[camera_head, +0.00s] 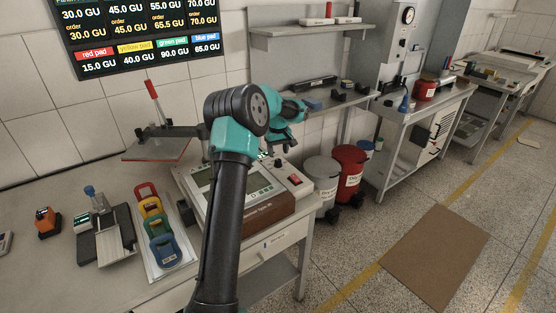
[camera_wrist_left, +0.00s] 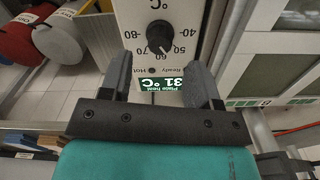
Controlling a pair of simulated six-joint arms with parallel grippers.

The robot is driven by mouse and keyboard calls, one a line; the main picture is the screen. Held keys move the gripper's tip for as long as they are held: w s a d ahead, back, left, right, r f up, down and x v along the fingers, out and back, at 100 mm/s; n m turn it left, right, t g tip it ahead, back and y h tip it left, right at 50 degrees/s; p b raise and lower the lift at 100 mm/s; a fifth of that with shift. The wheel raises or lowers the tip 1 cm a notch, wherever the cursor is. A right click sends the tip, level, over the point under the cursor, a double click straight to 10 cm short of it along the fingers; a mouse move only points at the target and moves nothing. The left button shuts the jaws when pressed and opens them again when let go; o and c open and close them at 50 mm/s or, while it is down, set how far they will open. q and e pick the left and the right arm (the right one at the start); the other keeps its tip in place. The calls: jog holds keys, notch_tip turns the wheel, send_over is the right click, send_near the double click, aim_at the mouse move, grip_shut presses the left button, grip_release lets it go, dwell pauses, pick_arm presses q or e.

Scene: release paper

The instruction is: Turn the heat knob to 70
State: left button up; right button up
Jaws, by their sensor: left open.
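The heat knob (camera_wrist_left: 159,34) is a black round dial on a pale panel in the left wrist view. The scale around it runs from 40 to 80. I cannot clearly tell which mark its pointer meets. In the head view my left gripper (camera_head: 284,141) is beyond the bench device, and the knob cannot be made out there. My right gripper is out of view.
The bench device (camera_head: 266,205) has a screen and a red button (camera_head: 295,179). A plate with a red-handled lever (camera_head: 152,90) stands to its left. Coloured pads (camera_head: 155,222) lie on a tray. Grey (camera_head: 322,180) and red (camera_head: 349,172) bins stand on the right.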

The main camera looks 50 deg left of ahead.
aim_at(278, 160)
pick_arm(q)
jog(key=shift+f, duration=2.25)
jog(key=c, duration=0.9)
